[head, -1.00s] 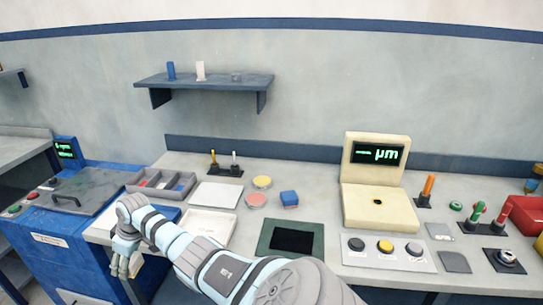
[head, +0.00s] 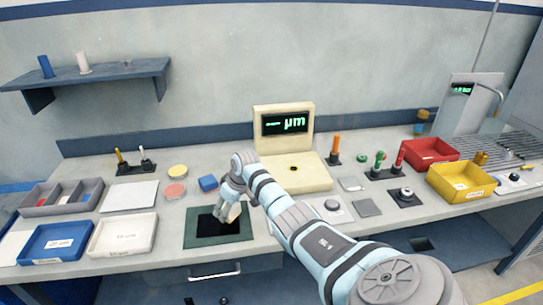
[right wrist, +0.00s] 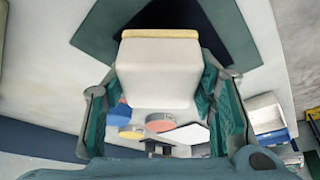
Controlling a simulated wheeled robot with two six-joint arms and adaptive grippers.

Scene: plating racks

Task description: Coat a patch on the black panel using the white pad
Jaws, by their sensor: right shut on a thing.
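The black panel (head: 208,229) lies flat in a dark green frame on the bench in the head view, and its dark surface also shows at the top of the right wrist view (right wrist: 180,14). My right gripper (head: 227,213) points down over the panel. It is shut on the white pad (right wrist: 158,75), a white block with a tan edge at its far end, held between both fingers. The pad also shows small at the fingertips in the head view (head: 234,213). I cannot tell whether it touches the panel. My left gripper is out of view.
A cream gauge (head: 293,174) with a green "µm" display stands behind the panel. A blue block (head: 208,183) and pink (head: 175,191) and yellow (head: 177,171) discs lie to its left. A white tray (head: 124,235) and blue tray (head: 56,243) sit further left.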

